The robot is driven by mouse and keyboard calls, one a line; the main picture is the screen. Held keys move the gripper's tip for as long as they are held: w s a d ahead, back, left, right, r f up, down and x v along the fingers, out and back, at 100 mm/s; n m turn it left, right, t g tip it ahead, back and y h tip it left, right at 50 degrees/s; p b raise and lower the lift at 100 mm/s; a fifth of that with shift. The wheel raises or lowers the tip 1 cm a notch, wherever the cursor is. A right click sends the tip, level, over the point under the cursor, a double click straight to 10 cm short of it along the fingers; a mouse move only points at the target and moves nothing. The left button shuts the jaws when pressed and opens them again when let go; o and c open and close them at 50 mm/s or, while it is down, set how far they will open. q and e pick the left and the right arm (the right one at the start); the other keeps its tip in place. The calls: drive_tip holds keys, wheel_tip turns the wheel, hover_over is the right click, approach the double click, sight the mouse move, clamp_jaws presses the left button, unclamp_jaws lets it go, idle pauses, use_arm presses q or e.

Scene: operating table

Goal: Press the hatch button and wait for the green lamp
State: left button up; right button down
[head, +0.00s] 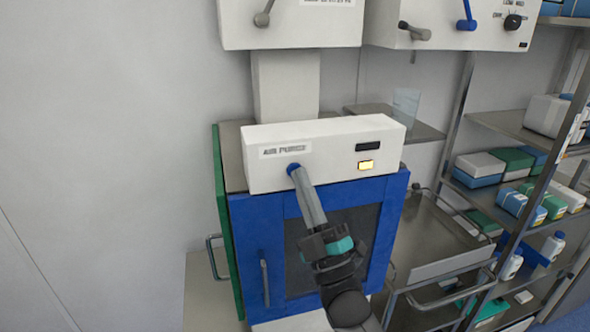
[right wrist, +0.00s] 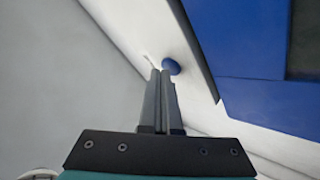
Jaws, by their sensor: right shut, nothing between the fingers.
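A white control box labelled "AIR PURGE" (head: 330,135) sits above the blue hatch (head: 263,245) with its dark window. The round blue button (head: 292,167) is on the left of the box's front. It also shows in the right wrist view (right wrist: 172,66). On the right of the box a yellow lamp (head: 366,165) is lit, with a dark, unlit panel (head: 368,146) above it. No green light shows. My right gripper (head: 298,175) is shut and empty, its fingertips (right wrist: 161,76) right at the button; contact is unclear. My left gripper is out of view.
A steel cart (head: 430,270) stands to the right of the hatch. Shelves (head: 500,122) with boxes and bottles are further right. White units (head: 290,25) with levers hang above. The wall and space at the left are clear.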

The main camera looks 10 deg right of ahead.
drive_tip(key=shift+s, duration=0.6)
drive_tip(key=s+p, duration=0.2)
drive_tip(key=s, duration=0.3)
drive_tip(key=shift+d, duration=0.1)
drive_tip(key=shift+f, duration=0.15)
idle(0.4)
